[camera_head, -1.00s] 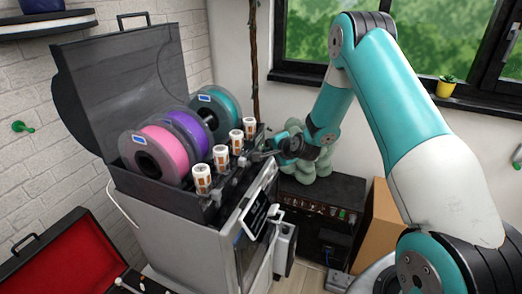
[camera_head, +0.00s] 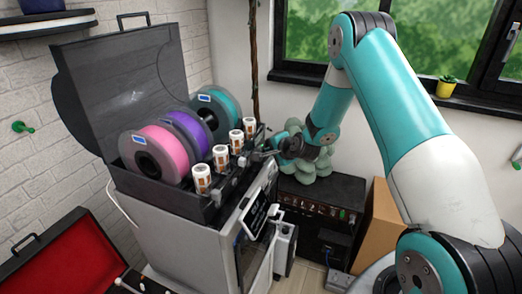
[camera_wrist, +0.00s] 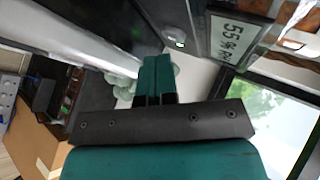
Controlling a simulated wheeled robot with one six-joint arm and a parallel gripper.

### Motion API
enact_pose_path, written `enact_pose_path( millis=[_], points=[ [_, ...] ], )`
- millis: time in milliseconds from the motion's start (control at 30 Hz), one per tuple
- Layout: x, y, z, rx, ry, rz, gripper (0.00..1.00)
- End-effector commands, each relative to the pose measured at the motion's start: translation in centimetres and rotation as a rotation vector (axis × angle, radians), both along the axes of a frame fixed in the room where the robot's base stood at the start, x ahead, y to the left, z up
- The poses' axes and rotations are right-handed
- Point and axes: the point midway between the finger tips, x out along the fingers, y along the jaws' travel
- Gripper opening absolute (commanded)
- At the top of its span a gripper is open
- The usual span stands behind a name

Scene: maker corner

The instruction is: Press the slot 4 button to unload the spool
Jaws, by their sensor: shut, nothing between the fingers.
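The filament box (camera_head: 165,192) stands open on top of a printer, holding a pink spool (camera_head: 170,150), a purple spool (camera_head: 193,138) and a teal spool (camera_head: 232,118). Several white cylinders line its front edge. My gripper (camera_head: 260,155) is shut and empty at the right end of that front edge, by the farthest cylinder (camera_head: 250,128).
The printer's tilted screen (camera_head: 255,212) sticks out below my gripper. A black amplifier (camera_head: 318,212) with a pale green plant-like object (camera_head: 312,163) on top stands to the right, beside a cardboard box (camera_head: 380,220). An open red-lined case (camera_head: 75,262) lies at lower left.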

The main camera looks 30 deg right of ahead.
Motion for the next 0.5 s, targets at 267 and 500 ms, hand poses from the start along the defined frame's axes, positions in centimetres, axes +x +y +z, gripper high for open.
enact_pose_path(
  millis=[267, 500],
  points=[
    [0.68, 0.53, 0.02, 0.000, 0.000, 0.001, 0.00],
    [0.67, 0.51, 0.00, 0.000, 0.000, 0.000, 0.00]
  ],
)
